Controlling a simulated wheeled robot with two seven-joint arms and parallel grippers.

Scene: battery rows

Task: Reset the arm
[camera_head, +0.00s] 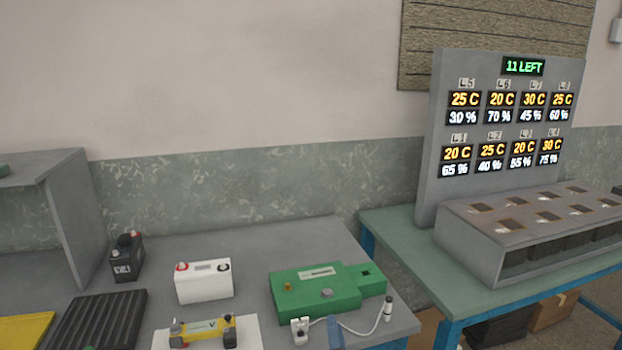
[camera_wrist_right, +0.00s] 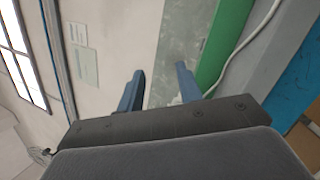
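My right gripper shows in the right wrist view (camera_wrist_right: 160,88) with its two blue fingers apart and nothing between them. In the head view only a small blue part of it, seemingly a fingertip (camera_head: 334,334), shows at the bottom edge, in front of the green device (camera_head: 318,288) with a white cable. I cannot tell its exact height above the bench. The rest of my right arm is out of the head view. My left gripper is not in view.
The grey bench (camera_head: 245,240) holds a black battery (camera_head: 127,258), a white battery (camera_head: 204,281), a yellow tool (camera_head: 206,331) and a black ribbed mat (camera_head: 98,320). A grey display panel (camera_head: 440,150) and slotted rack (camera_head: 480,240) stand on the right table (camera_head: 400,235).

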